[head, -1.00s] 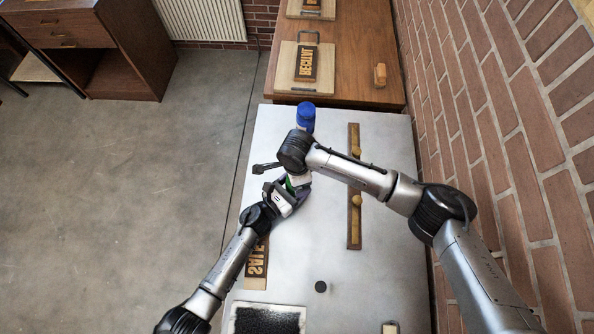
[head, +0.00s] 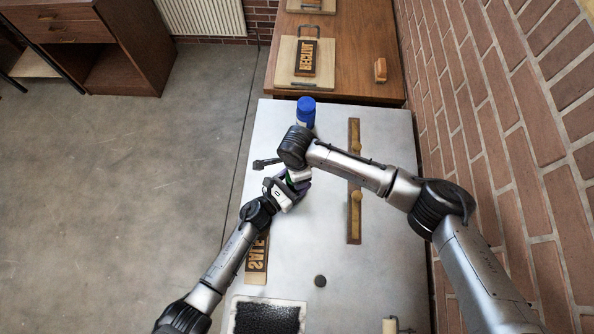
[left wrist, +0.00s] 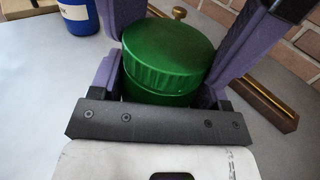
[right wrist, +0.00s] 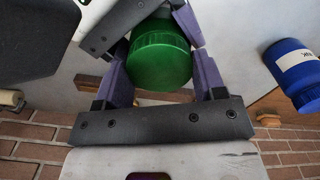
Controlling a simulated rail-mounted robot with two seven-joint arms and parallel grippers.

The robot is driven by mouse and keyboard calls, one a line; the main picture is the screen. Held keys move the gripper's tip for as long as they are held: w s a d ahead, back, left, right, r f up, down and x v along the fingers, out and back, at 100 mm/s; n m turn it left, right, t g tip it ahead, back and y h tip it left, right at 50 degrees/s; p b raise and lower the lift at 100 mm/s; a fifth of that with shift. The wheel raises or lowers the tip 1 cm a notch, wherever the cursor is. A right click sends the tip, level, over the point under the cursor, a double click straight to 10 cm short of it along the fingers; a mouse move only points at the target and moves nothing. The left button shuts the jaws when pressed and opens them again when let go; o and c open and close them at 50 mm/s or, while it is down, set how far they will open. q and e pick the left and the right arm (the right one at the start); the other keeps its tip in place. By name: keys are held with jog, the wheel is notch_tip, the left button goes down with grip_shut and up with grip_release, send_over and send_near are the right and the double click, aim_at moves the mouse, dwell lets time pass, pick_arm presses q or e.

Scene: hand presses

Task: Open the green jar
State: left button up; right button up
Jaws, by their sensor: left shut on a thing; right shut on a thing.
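The green jar shows in the left wrist view (left wrist: 168,60) with its ribbed green lid on top. My left gripper (left wrist: 172,75) is shut around the jar, one purple finger on each side. In the right wrist view the green lid (right wrist: 160,55) lies between the purple fingers of my right gripper (right wrist: 160,75), which is shut on it. The left gripper shows behind the jar there. In the head view my two grippers (head: 290,184) meet over the pale table, and the jar is almost wholly hidden between them. Whether the lid has turned on the jar cannot be told.
A blue jar (head: 306,112) stands behind the grippers. A wooden rail with knobs (head: 354,225) lies to the right. A SALE letter block (head: 257,262), a black ink pad (head: 267,318) and a small dark disc (head: 320,281) lie nearer. A brick wall (head: 500,130) bounds the right side.

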jog(key=n, duration=1.3)
jog(key=shift+d+n, duration=0.1)
jog(key=shift+n, duration=0.2)
jog(key=o, duration=1)
jog(key=shift+r, duration=0.1)
